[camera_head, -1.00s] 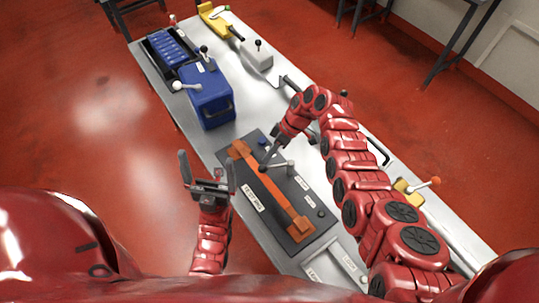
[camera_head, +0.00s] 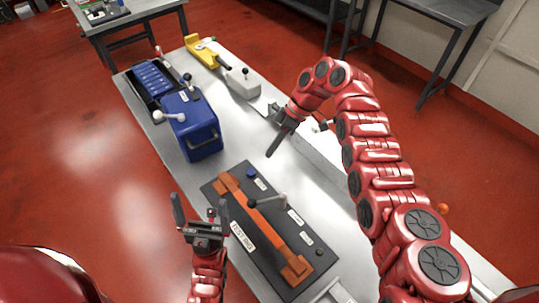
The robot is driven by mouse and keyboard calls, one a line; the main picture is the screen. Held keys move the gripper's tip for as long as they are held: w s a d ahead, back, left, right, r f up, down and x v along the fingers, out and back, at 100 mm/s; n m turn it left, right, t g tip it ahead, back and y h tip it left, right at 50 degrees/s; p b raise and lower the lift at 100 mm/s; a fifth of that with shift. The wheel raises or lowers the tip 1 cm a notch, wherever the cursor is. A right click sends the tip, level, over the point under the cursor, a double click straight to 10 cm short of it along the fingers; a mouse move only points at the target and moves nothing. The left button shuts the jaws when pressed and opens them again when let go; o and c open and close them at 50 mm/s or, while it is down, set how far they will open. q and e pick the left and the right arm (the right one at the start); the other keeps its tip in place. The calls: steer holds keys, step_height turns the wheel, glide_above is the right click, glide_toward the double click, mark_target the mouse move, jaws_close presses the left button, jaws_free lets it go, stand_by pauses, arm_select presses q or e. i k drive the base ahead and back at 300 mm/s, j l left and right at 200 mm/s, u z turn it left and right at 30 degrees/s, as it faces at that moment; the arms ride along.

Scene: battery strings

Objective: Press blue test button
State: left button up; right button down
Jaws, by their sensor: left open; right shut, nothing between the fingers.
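The blue test button (camera_head: 251,173) is a small round knob on the far part of a dark test panel (camera_head: 317,262). The panel also bears an orange bar (camera_head: 270,232), a grey lever (camera_head: 266,201) and white labels. My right gripper (camera_head: 272,152) is shut and empty, pointing down above the table, just beyond and to the right of the button and apart from it. My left gripper (camera_head: 199,208) is open and empty, left of the panel near the table's left edge, its fingers pointing up in the picture.
A blue box (camera_head: 199,135) with a handle stands beyond the panel, next to a black tray of blue cells (camera_head: 155,79). A yellow tool (camera_head: 201,52) and a grey block with a lever (camera_head: 242,84) lie further back. Bare metal table shows between box and panel.

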mark_target(250, 172)
steer(key=k+l, duration=0.1)
steer(key=k, duration=0.9)
